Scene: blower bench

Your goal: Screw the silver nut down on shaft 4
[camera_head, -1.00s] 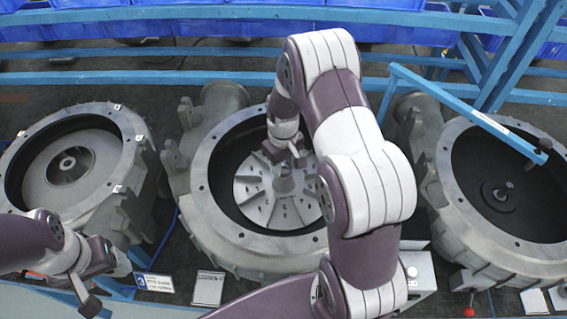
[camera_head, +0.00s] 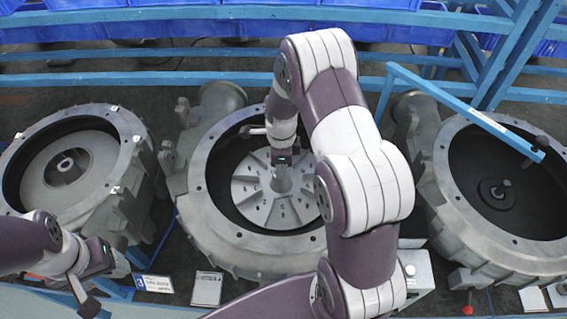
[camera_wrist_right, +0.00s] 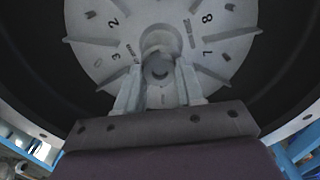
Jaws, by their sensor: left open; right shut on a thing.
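The silver nut (camera_wrist_right: 158,68) shows in the wrist view as a round grey ring at the hub centre, between my right fingertips. My right gripper (camera_wrist_right: 157,80) is shut on it; it reaches down into the middle housing in the head view (camera_head: 281,172). The shaft and hub (camera_head: 283,181) stand at the centre of a grey finned disc (camera_head: 262,205) with numbers on it. The gripper hides the nut in the head view, and I cannot tell how far down the nut sits. My left gripper (camera_head: 88,302) is open and empty at the lower left.
The middle housing (camera_head: 200,192) has a raised rim around the disc. A left housing (camera_head: 125,165) and a right housing (camera_head: 437,195) stand beside it. A blue bar (camera_head: 465,112) slants over the right housing. Blue rails and blue bins (camera_head: 250,27) run along the back.

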